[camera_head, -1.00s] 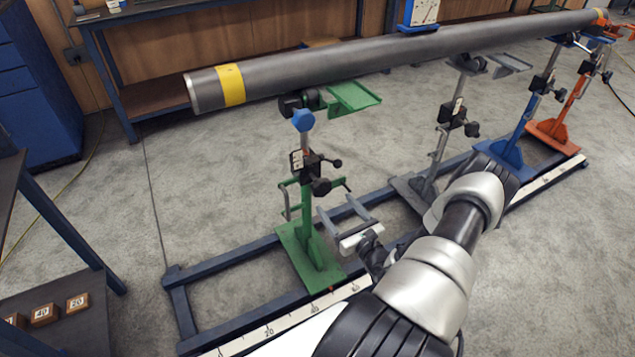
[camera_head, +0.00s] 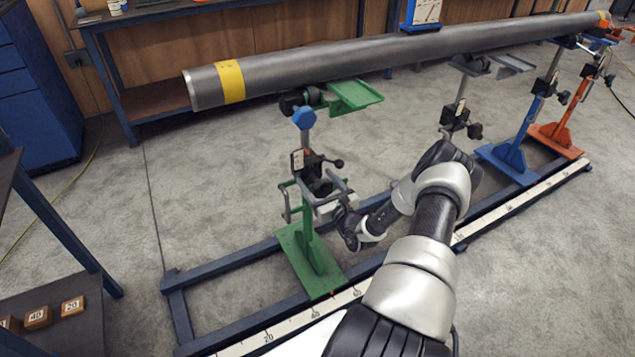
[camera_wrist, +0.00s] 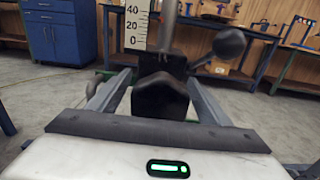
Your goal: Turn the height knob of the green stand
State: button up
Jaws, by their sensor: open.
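The green stand (camera_head: 308,253) stands on the blue rail frame under the left end of the pipe. Its black height knob (camera_wrist: 160,95) sits between my two fingers in the wrist view, facing me. In the head view the knob is partly hidden by my gripper (camera_head: 320,182). My gripper is open, with one finger on each side of the knob (camera_wrist: 158,84). There seems to be a gap on both sides. A black ball-ended lever (camera_head: 338,163) sticks out right of the stand's collar; the ball shows above my right finger in the wrist view (camera_wrist: 229,45).
The long grey pipe (camera_head: 380,58) with yellow bands lies across the stands. A green tray (camera_head: 354,95) juts out above my gripper. Grey, blue (camera_head: 515,148) and orange (camera_head: 562,125) stands are to the right. A scale strip (camera_head: 345,297) runs along the near rail.

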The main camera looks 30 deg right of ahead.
jog(key=shift+c, duration=0.4)
jog(key=c, duration=1)
jog(key=shift+o, duration=0.2)
jog(key=shift+m, duration=0.4)
jog(key=m, duration=0.2)
jog(key=shift+s+d+m+p, duration=0.1)
jog(key=shift+d+m+p, duration=0.05)
jog(key=shift+m+p, duration=0.2)
jog(key=shift+f+m, duration=0.15)
jog(key=shift+m, duration=1.4)
jog(key=o, duration=1)
